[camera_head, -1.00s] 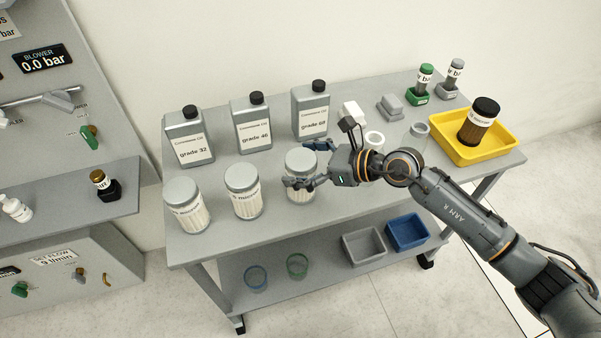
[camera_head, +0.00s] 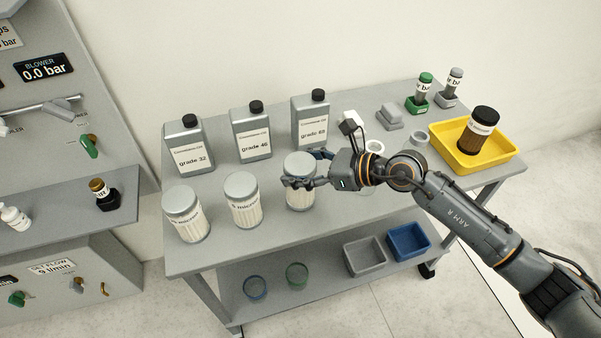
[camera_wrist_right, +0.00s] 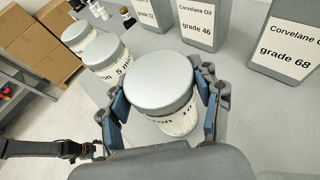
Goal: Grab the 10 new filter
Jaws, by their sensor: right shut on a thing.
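The 10 micron filter (camera_head: 300,190) is a white pleated canister with a grey lid, the rightmost of three on the grey table. My right gripper (camera_head: 305,170) is shut on its sides. In the right wrist view, the blue finger pads of the gripper (camera_wrist_right: 160,107) sit on both sides of the filter (camera_wrist_right: 178,122), whose label partly shows "10". The filter stands upright and appears to be still on the table. A second filter (camera_head: 243,205) and a third filter (camera_head: 187,220) stand to its left.
Three oil bottles, grade 32 (camera_head: 188,146), grade 46 (camera_head: 251,135) and grade 68 (camera_head: 311,120), stand behind the filters. A yellow tray (camera_head: 450,160) with a dark used-looking filter (camera_head: 477,135) is at right. Grey bin (camera_head: 365,257) and blue bin (camera_head: 408,243) are on the lower shelf.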

